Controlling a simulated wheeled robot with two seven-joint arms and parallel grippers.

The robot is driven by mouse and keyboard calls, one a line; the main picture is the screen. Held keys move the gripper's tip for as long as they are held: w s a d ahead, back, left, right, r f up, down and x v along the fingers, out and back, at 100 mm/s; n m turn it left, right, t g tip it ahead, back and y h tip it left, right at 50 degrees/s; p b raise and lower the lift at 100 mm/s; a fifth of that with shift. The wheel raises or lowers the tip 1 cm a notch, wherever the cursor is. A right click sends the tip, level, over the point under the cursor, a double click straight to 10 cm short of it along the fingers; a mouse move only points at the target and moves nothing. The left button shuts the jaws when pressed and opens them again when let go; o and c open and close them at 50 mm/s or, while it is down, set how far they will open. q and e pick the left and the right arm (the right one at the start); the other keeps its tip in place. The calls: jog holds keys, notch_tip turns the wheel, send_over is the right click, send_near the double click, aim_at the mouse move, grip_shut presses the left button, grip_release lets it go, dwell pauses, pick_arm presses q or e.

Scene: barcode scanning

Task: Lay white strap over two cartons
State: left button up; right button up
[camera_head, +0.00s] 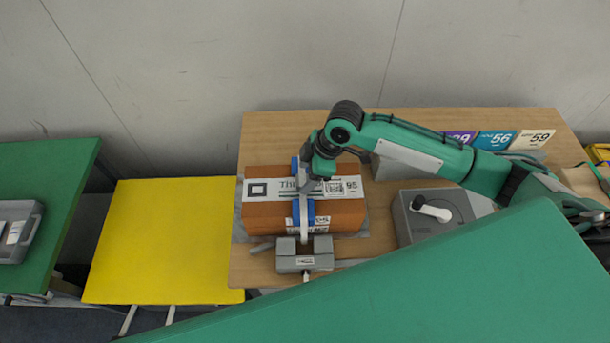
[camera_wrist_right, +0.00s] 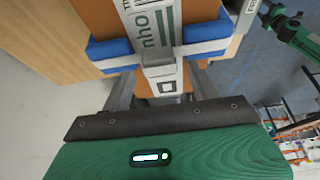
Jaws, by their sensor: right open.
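The cartons (camera_head: 262,218) are orange-brown and sit as one block on the wooden table; the seam between them is hard to make out. The white strap (camera_head: 304,233) lies across their top from back to front, with blue parts at both ends of the span. In the right wrist view, the strap (camera_wrist_right: 198,48) crosses the printed label, with a pale raised piece (camera_wrist_right: 160,68) at its middle. My left gripper is out of view.
A grey clamp-like block (camera_head: 305,262) stands at the cartons' front side. A grey device with a white handle (camera_head: 432,213) is to their right. A yellow table (camera_head: 165,240) to the left is clear.

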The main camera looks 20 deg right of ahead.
jog(key=b+v, duration=0.2)
jog(key=v, duration=1)
jog(key=shift+s, duration=0.15)
